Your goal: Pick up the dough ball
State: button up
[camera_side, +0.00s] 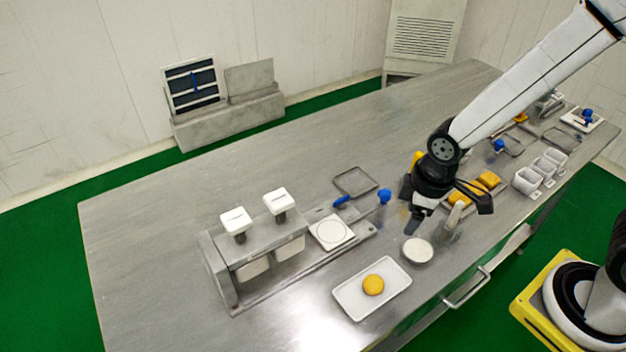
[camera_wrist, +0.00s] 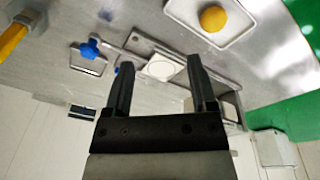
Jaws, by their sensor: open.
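The dough ball (camera_side: 373,285) is a yellow-orange round piece on a white rectangular tray (camera_side: 347,297) near the table's front edge. In the wrist view the ball (camera_wrist: 213,18) and tray (camera_wrist: 183,10) are at the top right, beyond my right-hand finger. My gripper (camera_side: 450,212) is open and empty, with its black fingers spread wide. It is above the table, up and to the right of the tray in the side view, apart from the ball. Both fingers (camera_wrist: 160,65) show in the wrist view with nothing held between them.
The encrusting machine (camera_side: 245,245), with two white-topped hoppers, stands left of the tray. A white round dish (camera_side: 418,250) sits between the tray and my gripper. Yellow pieces (camera_side: 488,180) and white containers (camera_side: 527,181) are to the right. The table's back left (camera_side: 150,215) is clear.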

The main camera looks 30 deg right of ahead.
aim_at(373, 289)
jog(key=s+a+f+n+g, duration=0.1)
jog(key=a+f+n, duration=0.5)
jog(key=a+n, duration=0.2)
jog(key=shift+s+a+n, duration=0.25)
jog(key=shift+s+n, duration=0.15)
jog(key=shift+n, duration=0.7)
jog(key=shift+f, duration=1.2)
jog(key=shift+f, duration=0.15)
jog(key=shift+f, duration=2.45)
jog(key=c, duration=0.9)
jog(key=shift+c, duration=0.2)
